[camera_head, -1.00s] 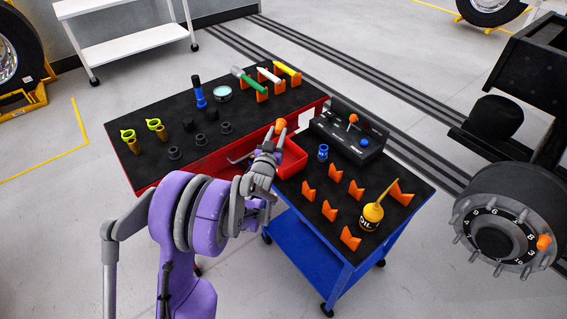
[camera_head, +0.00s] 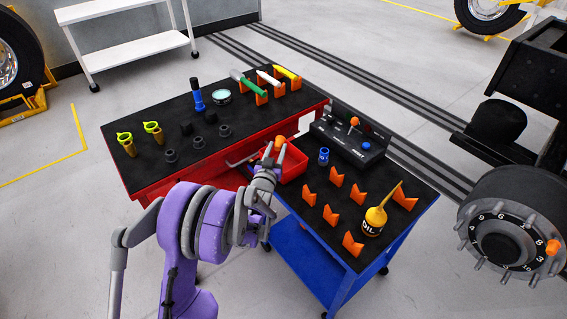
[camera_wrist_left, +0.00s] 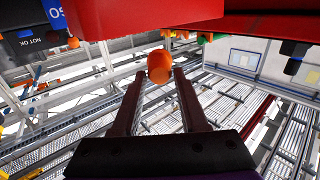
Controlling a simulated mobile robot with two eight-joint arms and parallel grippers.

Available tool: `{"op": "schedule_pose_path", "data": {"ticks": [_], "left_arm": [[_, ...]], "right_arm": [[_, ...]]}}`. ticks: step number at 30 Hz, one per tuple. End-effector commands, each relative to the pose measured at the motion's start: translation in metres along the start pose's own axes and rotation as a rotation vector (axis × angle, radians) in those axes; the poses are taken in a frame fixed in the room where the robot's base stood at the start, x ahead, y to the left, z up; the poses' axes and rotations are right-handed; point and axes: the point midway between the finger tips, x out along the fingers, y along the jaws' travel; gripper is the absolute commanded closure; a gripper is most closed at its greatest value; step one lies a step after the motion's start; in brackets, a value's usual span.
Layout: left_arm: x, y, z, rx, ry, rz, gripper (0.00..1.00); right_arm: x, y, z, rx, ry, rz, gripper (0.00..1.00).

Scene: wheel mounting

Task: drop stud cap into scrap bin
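An orange stud cap (camera_head: 280,141) is held at the fingertips of my left gripper (camera_head: 274,153). In the left wrist view the cap (camera_wrist_left: 159,66) sits between the two fingertips (camera_wrist_left: 159,74), which close on its sides. Another orange cap (camera_head: 553,247) sits on a stud of the wheel hub (camera_head: 497,243) at right. My right gripper is not in view.
The red cart (camera_head: 160,180) carries sockets, a flashlight and markers in orange holders.

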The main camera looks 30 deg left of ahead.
Motion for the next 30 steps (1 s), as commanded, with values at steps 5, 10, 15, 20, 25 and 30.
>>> {"op": "schedule_pose_path", "data": {"ticks": [5,10,15,20,25,30], "left_arm": [[0.0,0.0,0.0,0.0,0.0,0.0,0.29],[0.0,0.0,0.0,0.0,0.0,0.0,0.29],[-0.005,0.0,0.0,0.0,0.0,0.0,0.29],[-0.03,0.0,0.0,0.001,0.0,0.0,0.29],[-0.066,0.0,0.0,0.001,0.0,0.0,0.29],[-0.094,0.0,0.0,0.0,0.0,0.0,0.29]], "right_arm": [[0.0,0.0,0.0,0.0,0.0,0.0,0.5],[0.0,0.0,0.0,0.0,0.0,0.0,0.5],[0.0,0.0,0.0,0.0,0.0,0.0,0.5],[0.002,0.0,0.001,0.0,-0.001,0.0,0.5],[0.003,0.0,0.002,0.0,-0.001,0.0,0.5],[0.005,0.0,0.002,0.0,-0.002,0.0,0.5]]}}
